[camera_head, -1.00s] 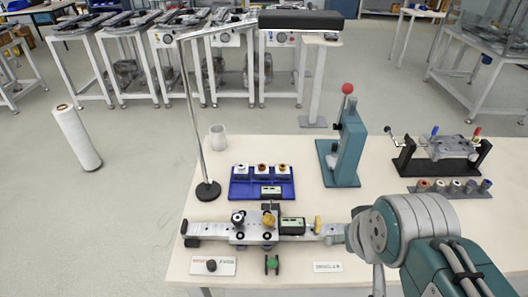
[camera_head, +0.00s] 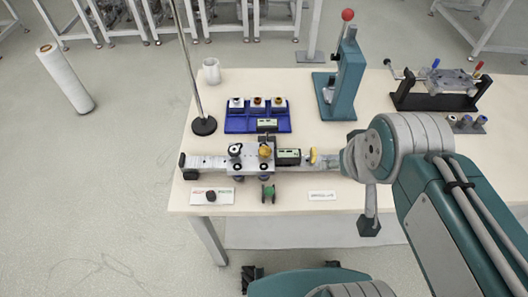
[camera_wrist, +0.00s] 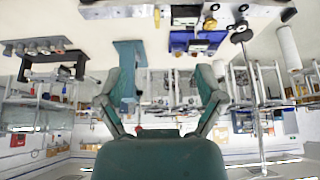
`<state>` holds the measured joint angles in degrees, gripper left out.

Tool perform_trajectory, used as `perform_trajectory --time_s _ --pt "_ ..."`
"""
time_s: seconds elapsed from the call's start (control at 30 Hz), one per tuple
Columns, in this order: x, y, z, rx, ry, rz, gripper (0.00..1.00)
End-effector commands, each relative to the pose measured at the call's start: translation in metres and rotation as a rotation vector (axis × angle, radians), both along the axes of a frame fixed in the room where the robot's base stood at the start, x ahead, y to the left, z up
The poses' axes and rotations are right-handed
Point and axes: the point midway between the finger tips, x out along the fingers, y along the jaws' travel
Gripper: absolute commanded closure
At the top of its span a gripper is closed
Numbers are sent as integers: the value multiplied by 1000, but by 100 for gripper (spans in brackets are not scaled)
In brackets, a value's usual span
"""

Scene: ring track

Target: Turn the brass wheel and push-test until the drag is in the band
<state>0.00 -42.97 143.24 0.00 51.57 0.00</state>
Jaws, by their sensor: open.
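The brass wheel (camera_head: 265,151) sits on top of the metal carriage (camera_head: 250,164), at its right end. A black-and-white knob (camera_head: 235,150) is at the carriage's left end. The carriage stands on a long grey rail (camera_head: 208,162) near the table's front edge. A small dark box with a greenish display (camera_head: 289,157) is just right of the wheel, its reading too small to make out. My gripper (camera_wrist: 158,72) is open and empty in the upside-down wrist view, apart from the wheel.
Behind the carriage is a blue tray (camera_head: 229,122) with several small parts. A teal press (camera_head: 345,85) with a red ball stands further right. A lamp stand (camera_head: 204,125) rises left of the tray. A black fixture (camera_head: 410,98) is at the right.

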Motion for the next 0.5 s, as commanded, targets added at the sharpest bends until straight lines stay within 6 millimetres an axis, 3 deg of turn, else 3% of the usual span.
perform_trajectory --time_s 0.23,0.5 --pt "13 3 -1 -38 34 84 14" --pt "70 16 -15 -191 171 492 14"
